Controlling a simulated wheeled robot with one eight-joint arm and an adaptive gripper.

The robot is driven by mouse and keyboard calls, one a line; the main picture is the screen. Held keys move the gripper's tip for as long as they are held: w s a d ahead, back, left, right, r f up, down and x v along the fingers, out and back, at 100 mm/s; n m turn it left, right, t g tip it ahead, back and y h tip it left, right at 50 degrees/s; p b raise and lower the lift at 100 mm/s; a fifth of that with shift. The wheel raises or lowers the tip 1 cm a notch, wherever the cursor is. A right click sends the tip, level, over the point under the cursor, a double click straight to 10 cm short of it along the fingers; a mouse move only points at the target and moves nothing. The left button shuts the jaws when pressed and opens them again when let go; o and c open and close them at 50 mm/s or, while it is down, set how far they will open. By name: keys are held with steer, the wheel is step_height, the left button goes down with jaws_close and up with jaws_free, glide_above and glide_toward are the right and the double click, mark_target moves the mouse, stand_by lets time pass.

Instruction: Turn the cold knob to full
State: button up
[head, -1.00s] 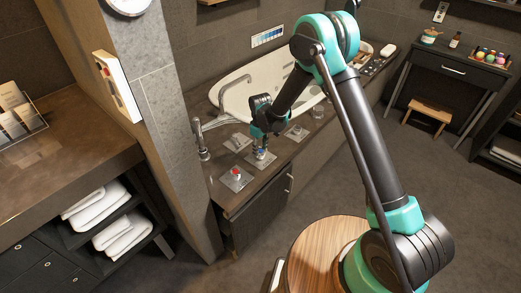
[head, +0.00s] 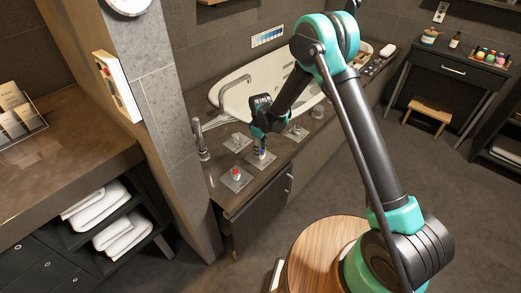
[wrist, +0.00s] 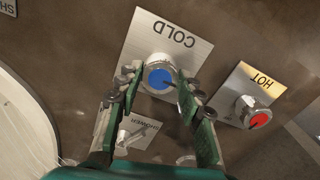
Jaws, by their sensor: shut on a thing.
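The cold knob (wrist: 160,78) has a blue cap with a dark pointer line and sits on a metal plate (wrist: 184,40) marked COLD, upside down in the wrist view. My gripper (wrist: 160,88) has its two fingers on either side of this knob and is shut on it. In the head view my gripper (head: 262,143) reaches down from above onto the knob, of which a little blue (head: 262,154) shows. The fingers hide part of the knob's sides.
The red-capped hot knob (wrist: 259,119) stands close beside, on a plate marked HOT (wrist: 262,82). A shower plate (wrist: 136,131) with a lever lies on the other side. Open floor lies at right.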

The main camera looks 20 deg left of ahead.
steer(key=o, duration=1.2)
steer(key=shift+c, duration=0.2)
step_height(320, 180, up, 12)
steer(key=shift+d, duration=0.1)
steer(key=s+d+r+m+t, duration=0.1)
steer(key=d+r+m, duration=0.35)
steer(key=d, duration=0.85)
steer(key=s+d+r+m+t, duration=0.1)
steer(key=d+r+m, duration=0.3)
steer(key=d, duration=0.8)
steer(key=s+d+m+t, duration=0.2)
steer(key=s+d+m, duration=0.5)
steer(key=s+d, duration=0.9)
steer(key=d, duration=0.4)
steer(key=shift+s+d, duration=0.25)
steer(key=shift+s, duration=0.15)
